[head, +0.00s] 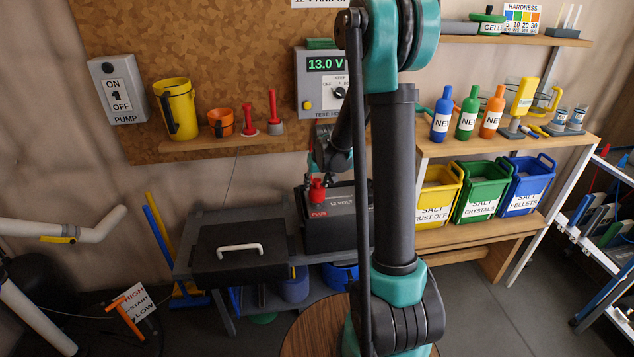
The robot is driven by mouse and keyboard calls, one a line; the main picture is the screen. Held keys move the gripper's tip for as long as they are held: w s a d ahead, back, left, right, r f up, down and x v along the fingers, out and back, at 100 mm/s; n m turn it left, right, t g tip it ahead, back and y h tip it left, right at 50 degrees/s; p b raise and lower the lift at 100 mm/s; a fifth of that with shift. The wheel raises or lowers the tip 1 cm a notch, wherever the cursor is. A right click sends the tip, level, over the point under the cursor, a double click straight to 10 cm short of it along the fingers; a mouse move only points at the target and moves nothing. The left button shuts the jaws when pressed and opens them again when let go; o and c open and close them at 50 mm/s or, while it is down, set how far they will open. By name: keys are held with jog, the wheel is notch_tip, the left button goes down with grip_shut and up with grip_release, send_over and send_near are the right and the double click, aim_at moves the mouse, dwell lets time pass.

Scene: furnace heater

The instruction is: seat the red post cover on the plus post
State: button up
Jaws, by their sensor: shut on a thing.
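The red post cover (317,192) is between the fingertips of my gripper (319,180), at the front left corner of the black 12 volt battery (342,224). My gripper points down and is shut on the cover. The cover is just above the red PLUS label (318,213) on the battery. The plus post does not show; the cover and gripper hide that spot. I cannot tell whether the cover touches the post or is held above it. My arm hides the right end of the battery.
A black box lid with a white handle (240,249) lies left of the battery on the grey bench. A tester reading 13.0 V (324,82) hangs behind my arm. A shelf with a yellow jug (176,109) is at upper left. Yellow, green and blue salt bins (483,192) stand right.

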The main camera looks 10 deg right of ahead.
jog(key=shift+f, duration=1.6)
dwell(0.5)
jog(key=o, duration=1.1)
jog(key=v, duration=1.2)
dwell(0.8)
